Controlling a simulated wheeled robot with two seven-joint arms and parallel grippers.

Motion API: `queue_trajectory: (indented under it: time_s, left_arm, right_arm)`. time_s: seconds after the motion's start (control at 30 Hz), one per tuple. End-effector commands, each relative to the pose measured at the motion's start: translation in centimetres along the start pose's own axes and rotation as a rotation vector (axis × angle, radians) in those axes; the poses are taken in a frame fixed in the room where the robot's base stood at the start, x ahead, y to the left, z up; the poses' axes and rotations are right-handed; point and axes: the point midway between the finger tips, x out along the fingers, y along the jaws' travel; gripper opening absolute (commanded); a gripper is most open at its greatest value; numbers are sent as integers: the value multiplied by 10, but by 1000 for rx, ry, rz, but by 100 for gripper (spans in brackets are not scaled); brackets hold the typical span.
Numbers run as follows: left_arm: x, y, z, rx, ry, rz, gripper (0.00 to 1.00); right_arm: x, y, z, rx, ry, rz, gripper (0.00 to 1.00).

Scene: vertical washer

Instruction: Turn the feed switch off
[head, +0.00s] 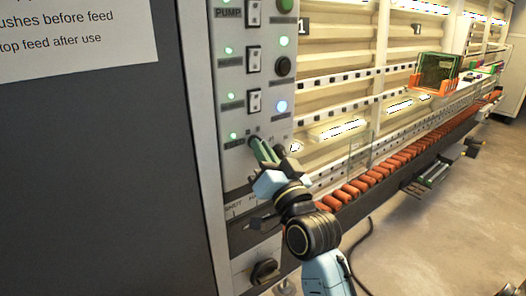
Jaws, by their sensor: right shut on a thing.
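The control panel (232,165) is a light grey vertical strip with labels, green lamps and switches. My right gripper (260,147) reaches up to its lower part from the bottom right. Its greenish fingers are shut on a dark selector knob (252,142), mostly hidden between the fingertips. A green lamp (233,136) is lit to the left of it. The small label there is too blurred to read, so I cannot confirm that it is the feed switch. The knob's pointing direction is hidden. My left gripper is not in view.
A black rotary knob (264,271) sits below. To the right runs the washer's conveyor with orange rollers (378,178). A dark cabinet (95,180) stands left.

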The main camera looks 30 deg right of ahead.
Motion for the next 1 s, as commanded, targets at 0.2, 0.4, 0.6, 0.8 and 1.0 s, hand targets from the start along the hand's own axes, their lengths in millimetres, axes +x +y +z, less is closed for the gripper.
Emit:
queue_trajectory:
  time_s: [0.2,0.4,0.6,0.8,1.0]
  left_arm:
    - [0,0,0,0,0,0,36]
    - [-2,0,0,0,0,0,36]
    - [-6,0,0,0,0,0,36]
    - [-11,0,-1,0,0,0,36]
    - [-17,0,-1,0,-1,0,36]
  right_arm:
    - [0,2,0,-141,-3,-58,0]
    - [0,2,0,-313,-3,-130,0]
    - [1,4,-2,-489,-2,-203,0]
    - [1,5,-2,-650,-2,-270,0]
    - [2,5,-4,-780,-1,-324,0]
